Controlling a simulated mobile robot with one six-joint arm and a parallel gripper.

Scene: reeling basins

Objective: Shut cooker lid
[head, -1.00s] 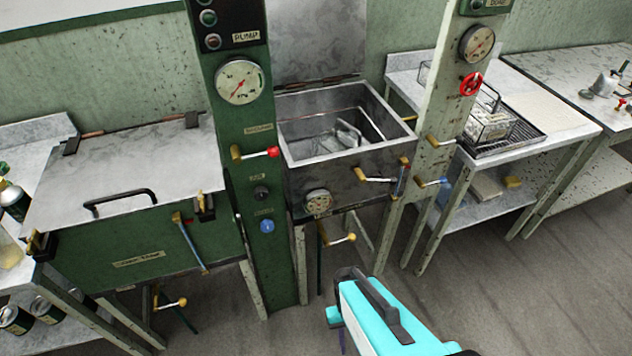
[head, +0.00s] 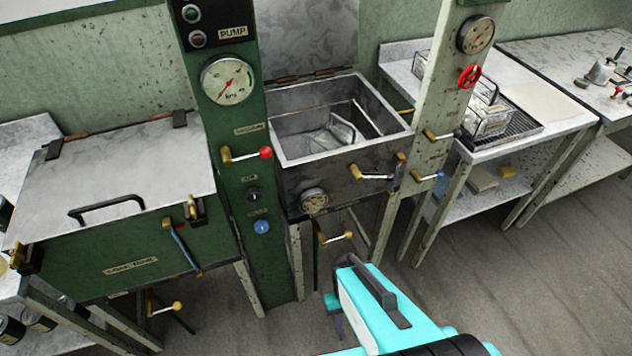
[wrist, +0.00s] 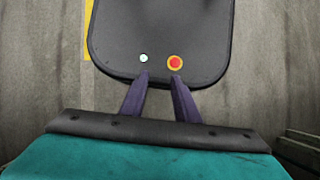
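An open grey metal basin (head: 300,155) stands in the middle of the head view, with a basket-like item inside. Its lid (head: 305,35) is hinged at the back edge and stands raised. A green tank (head: 110,260) at left has its flat grey lid (head: 110,175) down, with a black handle (head: 106,208). I cannot read its label, nor tell which vessel is named cooker. My gripper (head: 338,305) is low in front of the basin, apart from both vessels. In the wrist view its two purple fingers (wrist: 160,78) stand apart with nothing between them.
A green pump column (head: 245,180) with a gauge and levers stands between tank and basin. A pale post (head: 440,110) with a red valve wheel (head: 469,77) stands right of the basin. Levers jut out in front. The floor (head: 500,270) at right is clear.

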